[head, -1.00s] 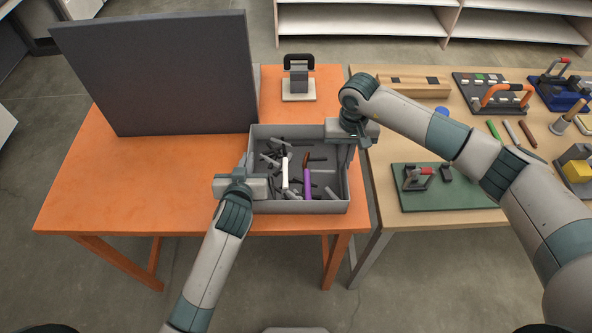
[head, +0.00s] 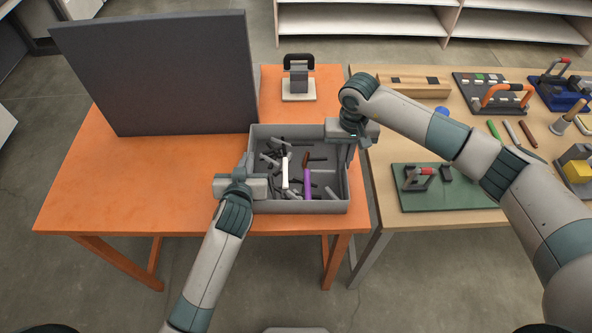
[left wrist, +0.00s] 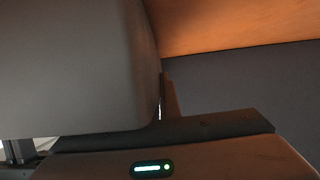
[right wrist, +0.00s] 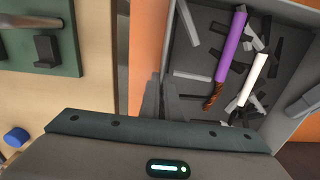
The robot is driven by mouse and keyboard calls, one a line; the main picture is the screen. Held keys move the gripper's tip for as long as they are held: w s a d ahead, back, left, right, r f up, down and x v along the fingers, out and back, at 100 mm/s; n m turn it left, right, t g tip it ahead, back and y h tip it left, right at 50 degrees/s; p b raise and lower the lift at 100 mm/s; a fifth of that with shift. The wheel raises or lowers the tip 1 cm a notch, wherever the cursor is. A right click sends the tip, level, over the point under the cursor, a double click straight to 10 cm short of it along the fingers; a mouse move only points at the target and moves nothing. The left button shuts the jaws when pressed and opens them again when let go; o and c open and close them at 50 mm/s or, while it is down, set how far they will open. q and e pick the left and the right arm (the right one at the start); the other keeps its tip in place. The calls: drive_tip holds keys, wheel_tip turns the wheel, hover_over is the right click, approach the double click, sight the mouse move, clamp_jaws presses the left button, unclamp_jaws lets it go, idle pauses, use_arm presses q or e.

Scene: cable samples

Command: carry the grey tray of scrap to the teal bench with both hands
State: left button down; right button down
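The grey tray (head: 300,207) sits on the orange table (head: 140,185) near its front right corner, level as far as I can see. It holds dark scrap pieces, a white stick (head: 285,172) and a purple tool with a brown end (head: 307,182). My left gripper (head: 245,163) is at the tray's left wall and appears shut on it; its fingertips are mostly hidden in the left wrist view. My right gripper (head: 347,156) is at the right wall; the right wrist view shows its fingers (right wrist: 161,102) closed around that wall. No teal bench is in view.
A dark upright panel (head: 155,75) stands on the table's left rear. A small dark-handled device (head: 298,80) is behind the tray. A wooden table (head: 385,170) on the right holds a green board (head: 450,197) and several tools. White shelves (head: 365,22) stand behind.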

use_arm(q)
drive_tip(key=shift+r, duration=0.25)
use_arm(e)
drive_tip(key=shift+r, duration=0.3)
